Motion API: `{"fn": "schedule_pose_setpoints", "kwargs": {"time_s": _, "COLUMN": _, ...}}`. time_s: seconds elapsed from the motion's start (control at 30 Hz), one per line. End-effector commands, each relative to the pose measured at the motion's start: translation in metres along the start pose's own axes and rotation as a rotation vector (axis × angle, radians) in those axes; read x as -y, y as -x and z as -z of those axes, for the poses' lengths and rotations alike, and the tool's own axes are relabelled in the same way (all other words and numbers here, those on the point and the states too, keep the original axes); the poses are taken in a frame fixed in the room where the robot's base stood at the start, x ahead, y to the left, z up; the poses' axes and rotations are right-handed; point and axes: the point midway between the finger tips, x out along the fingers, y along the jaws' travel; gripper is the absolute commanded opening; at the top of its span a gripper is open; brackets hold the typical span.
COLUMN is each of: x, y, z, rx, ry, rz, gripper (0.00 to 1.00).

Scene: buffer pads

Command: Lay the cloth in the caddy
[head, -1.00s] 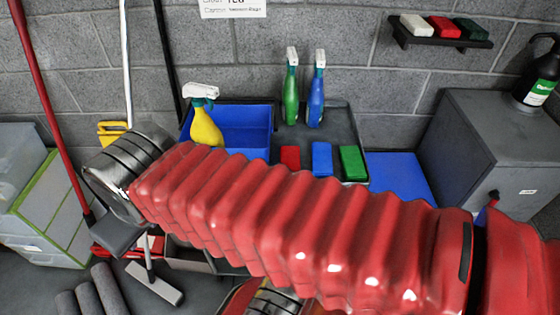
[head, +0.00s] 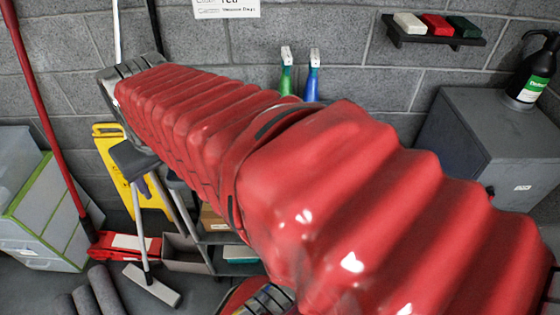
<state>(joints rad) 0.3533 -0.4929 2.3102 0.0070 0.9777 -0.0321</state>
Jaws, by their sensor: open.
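My red, ribbed arm crosses the head view from the lower right to the upper left and covers the middle of the cart. The blue bin, which may be the caddy, and the flat red, blue and green pieces beside it, which may be cloths, are hidden behind the arm. Only the tops of the green spray bottle (head: 286,75) and the blue spray bottle (head: 312,78) show above it.
A wall shelf (head: 437,38) holds white, red and dark green blocks. A dark pump bottle (head: 532,75) stands on the grey cabinet (head: 490,150) at right. At left are a yellow floor sign (head: 125,170), a broom head (head: 152,286) and a drawer unit (head: 35,215).

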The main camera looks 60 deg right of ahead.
Motion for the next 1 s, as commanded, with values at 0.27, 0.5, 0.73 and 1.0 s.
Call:
{"fn": "schedule_pose_setpoints", "kwargs": {"time_s": 0.27, "x": -0.082, "y": -0.014, "z": 0.024, "rx": 0.098, "ry": -0.206, "rz": -0.064, "gripper": 0.6}}
{"fn": "schedule_pose_setpoints", "kwargs": {"time_s": 0.5, "x": -0.16, "y": -0.027, "z": 0.028, "rx": 0.177, "ry": -0.383, "rz": -0.102, "gripper": 0.6}}
{"fn": "schedule_pose_setpoints", "kwargs": {"time_s": 0.73, "x": -0.24, "y": -0.038, "z": 0.013, "rx": 0.251, "ry": -0.556, "rz": -0.123, "gripper": 0.6}}
{"fn": "schedule_pose_setpoints", "kwargs": {"time_s": 1.0, "x": -0.319, "y": -0.048, "z": -0.019, "rx": 0.316, "ry": -0.729, "rz": -0.131, "gripper": 0.6}}
